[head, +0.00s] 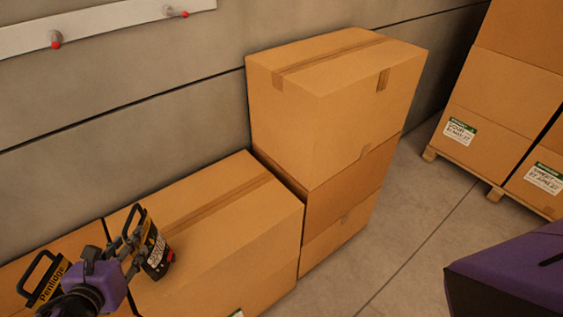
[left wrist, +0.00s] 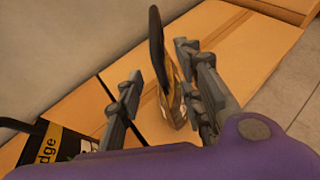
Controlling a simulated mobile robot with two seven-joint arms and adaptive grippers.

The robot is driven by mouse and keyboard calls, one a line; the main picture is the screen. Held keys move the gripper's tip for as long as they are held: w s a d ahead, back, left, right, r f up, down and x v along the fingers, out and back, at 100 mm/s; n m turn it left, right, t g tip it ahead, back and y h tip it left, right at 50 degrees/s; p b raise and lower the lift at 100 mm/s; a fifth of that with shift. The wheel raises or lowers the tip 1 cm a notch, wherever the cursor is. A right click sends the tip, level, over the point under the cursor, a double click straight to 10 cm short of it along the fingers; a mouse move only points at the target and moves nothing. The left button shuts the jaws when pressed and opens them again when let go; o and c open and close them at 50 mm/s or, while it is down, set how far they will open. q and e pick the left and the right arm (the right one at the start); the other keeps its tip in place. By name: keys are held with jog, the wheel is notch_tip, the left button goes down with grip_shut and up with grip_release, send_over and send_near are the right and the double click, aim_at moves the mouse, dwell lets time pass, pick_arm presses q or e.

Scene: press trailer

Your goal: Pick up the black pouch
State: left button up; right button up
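A black pouch-like item (head: 157,256) with a looped handle, yellow band and white label stands on the closed box at the lower left. It also shows edge-on in the left wrist view (left wrist: 173,104). My left gripper (head: 131,246) is at this item. In the left wrist view its fingers (left wrist: 160,62) are apart, one on each side of it. A gap shows on the left finger's side; contact with the right finger cannot be told. A second black and yellow handled item (head: 49,281) stands farther left, lettered "Penridge". My right gripper is out of view.
The low cardboard box (head: 235,225) has free room on top. A taller stack of boxes (head: 325,110) rises to its right. Grey wall (head: 130,100) lies behind. Open floor (head: 420,230) separates the stack from boxes on a pallet (head: 500,90).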

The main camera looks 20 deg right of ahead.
pick_arm(q)
send_over(150, 242)
jog(key=a, duration=0.2)
jog(key=shift+d+f, duration=0.2)
jog(key=shift+f, duration=0.55)
jog(key=shift+w+d+f, duration=0.15)
jog(key=shift+w+f, duration=0.15)
jog(key=shift+w, duration=0.1)
grip_shut()
jog(key=shift+r, duration=0.15)
